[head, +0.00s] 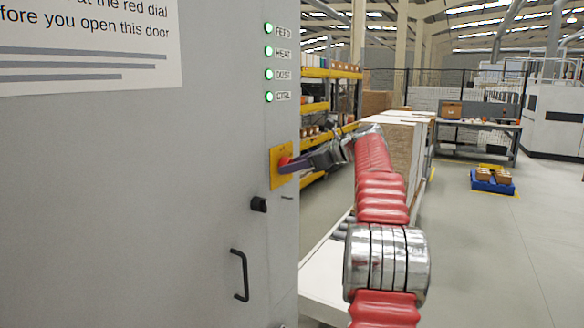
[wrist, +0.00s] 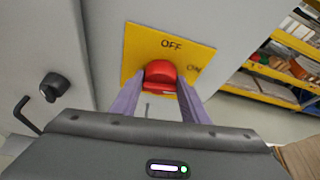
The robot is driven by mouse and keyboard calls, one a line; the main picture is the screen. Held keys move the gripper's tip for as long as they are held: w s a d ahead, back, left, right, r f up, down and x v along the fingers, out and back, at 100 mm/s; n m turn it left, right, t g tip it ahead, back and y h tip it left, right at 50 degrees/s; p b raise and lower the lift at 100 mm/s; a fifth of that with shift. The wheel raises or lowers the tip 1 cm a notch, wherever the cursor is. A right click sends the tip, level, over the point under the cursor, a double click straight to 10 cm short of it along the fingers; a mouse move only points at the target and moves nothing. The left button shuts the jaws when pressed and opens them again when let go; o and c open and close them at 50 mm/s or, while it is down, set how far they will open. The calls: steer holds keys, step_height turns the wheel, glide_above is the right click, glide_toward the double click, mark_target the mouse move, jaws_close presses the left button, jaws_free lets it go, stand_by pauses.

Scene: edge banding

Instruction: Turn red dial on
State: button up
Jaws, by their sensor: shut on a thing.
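The red dial (wrist: 160,74) sits on a yellow plate (wrist: 195,52) marked OFF and ON, on the grey cabinet. In the wrist view OFF stands above the dial and ON to its upper right. My gripper (wrist: 160,92) has its two purple fingers on either side of the dial and is shut on it. I cannot tell the dial's exact angle.
Four green lamps are lit above the plate, the lowest by a label (head: 282,96). Below it are a black knob (head: 259,204) and a black handle (head: 240,275). Boxes (head: 405,140) on a conveyor stand behind my arm. Open floor lies to the right.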

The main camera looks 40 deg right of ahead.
steer(key=shift+d+f+m+y, duration=0.1)
steer(key=shift+f+m+y, duration=0.3)
steer(key=shift+m, duration=0.1)
steer(key=shift+r, duration=0.1)
steer(key=o, duration=1.1)
steer(key=shift+r, duration=0.15)
steer(key=shift+r, duration=0.1)
steer(key=v, duration=1.3)
steer(key=shift+s+d+r, duration=0.1)
steer(key=shift+s+r, duration=0.1)
steer(key=shift+s, duration=0.05)
